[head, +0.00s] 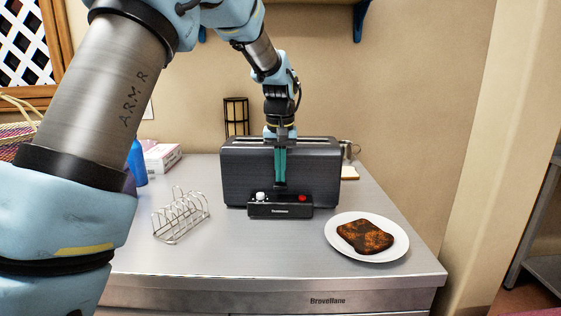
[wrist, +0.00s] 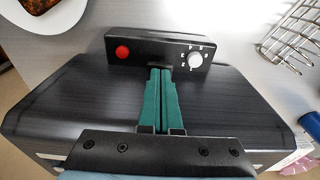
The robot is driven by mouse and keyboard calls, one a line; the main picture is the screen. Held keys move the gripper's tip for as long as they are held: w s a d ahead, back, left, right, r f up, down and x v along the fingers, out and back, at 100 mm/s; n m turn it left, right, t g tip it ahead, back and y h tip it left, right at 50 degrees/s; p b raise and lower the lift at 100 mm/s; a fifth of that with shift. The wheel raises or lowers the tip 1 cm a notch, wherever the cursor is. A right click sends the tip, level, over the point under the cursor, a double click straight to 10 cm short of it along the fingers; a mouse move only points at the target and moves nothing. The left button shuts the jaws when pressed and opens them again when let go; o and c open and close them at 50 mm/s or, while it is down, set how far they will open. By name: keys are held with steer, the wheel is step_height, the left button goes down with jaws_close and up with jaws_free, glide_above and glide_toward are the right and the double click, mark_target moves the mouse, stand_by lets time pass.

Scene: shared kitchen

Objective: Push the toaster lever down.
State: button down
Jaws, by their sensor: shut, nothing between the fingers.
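The black toaster (head: 238,182) stands on the steel counter, with a control panel (head: 281,211) low on its front. The panel carries a white dial (head: 260,196) and a red button (head: 302,198); the wrist view shows the same dial (wrist: 195,59) and button (wrist: 122,53). My gripper (head: 280,183) points down in front of the toaster's face, its teal fingers together and empty. In the wrist view the fingertips (wrist: 161,72) lie just behind the panel, between dial and button. I cannot make out the lever clearly; the fingers cover the middle of the front.
A white plate (head: 333,246) with a dark slice of toast (head: 365,236) is at the right. A wire toast rack (head: 180,214) stands at the left. Behind it are a blue bottle (head: 137,163) and a box (head: 162,157). The counter front (head: 240,262) is clear.

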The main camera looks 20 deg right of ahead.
steer(key=s, duration=0.1)
steer(key=s+a+r, duration=0.1)
steer(key=shift+s+a, duration=0.15)
steer(key=shift+s, duration=0.15)
steer(key=shift+r, duration=0.1)
step_height(320, 180, up, 11)
steer(key=b, duration=0.1)
steer(key=shift+s+a+f+b, duration=0.2)
steer(key=shift+s+b, duration=0.1)
steer(key=shift+s, duration=0.15)
steer(key=w+a+f+n, duration=0.1)
steer(key=a+f, duration=0.4)
steer(key=a, duration=0.4)
steer(key=w+a+f+n, duration=0.15)
steer(key=a+f, duration=0.25)
steer(key=a, duration=0.4)
steer(key=s+a+f+n, duration=0.1)
steer(key=s+a+f, duration=0.4)
steer(key=a, duration=0.4)
steer(key=s+a+f, duration=0.5)
steer(key=a, duration=0.4)
steer(key=shift+s+f+n+t, duration=0.15)
steer(key=shift+f+n+t, duration=0.15)
steer(key=shift+n, duration=0.05)
